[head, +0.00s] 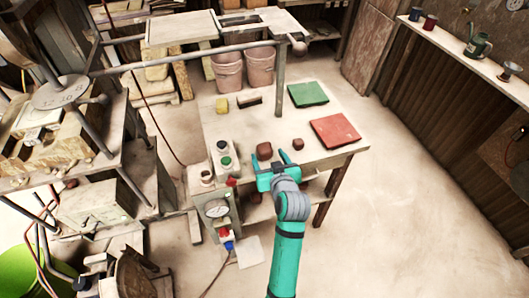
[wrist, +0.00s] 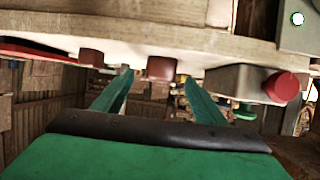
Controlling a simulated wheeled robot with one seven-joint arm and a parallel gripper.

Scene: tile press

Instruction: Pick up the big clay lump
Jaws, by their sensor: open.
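The big clay lump (head: 264,151) is a reddish-brown block on the worktable, near its front edge. It also shows in the wrist view (wrist: 161,68), where the picture is upside down. A smaller brown lump (head: 298,144) sits to its right, and it shows in the wrist view too (wrist: 91,57). My gripper (head: 270,158) is open and empty at the table's front edge. In the wrist view the big lump appears in the gap between my two green fingers (wrist: 158,82), at or just beyond their tips. I see no contact.
On the worktable (head: 240,132), a red tile (head: 335,131) and a green tile (head: 308,94) lie right. A yellow block (head: 222,105) lies farther back. A press stands left; floor at right is clear.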

